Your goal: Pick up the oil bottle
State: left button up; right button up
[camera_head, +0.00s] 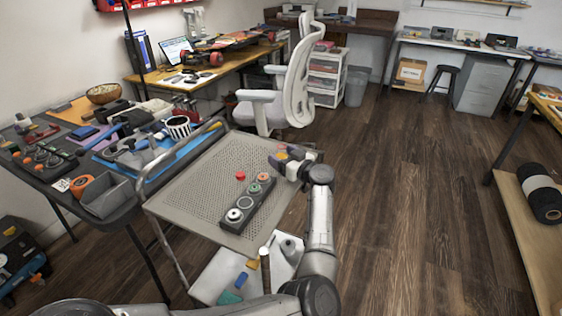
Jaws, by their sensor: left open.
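No bottle can be named for certain as the oil bottle. A small grey bottle-like thing (289,248) stands on the cart's lower white shelf (220,272), well below my gripper and partly beside my arm. My right gripper is not in view.
A dark holder (248,205) with several coloured wheels and a loose red piece (240,176) are on the cart top. A brown cylinder (265,268) stands below. A cluttered table (115,212) is left, a white chair (285,100) behind.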

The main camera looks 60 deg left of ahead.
pick_arm(q)
jog(key=shift+d, duration=0.1)
jog(key=shift+c, duration=0.8)
jog(key=c, duration=0.9)
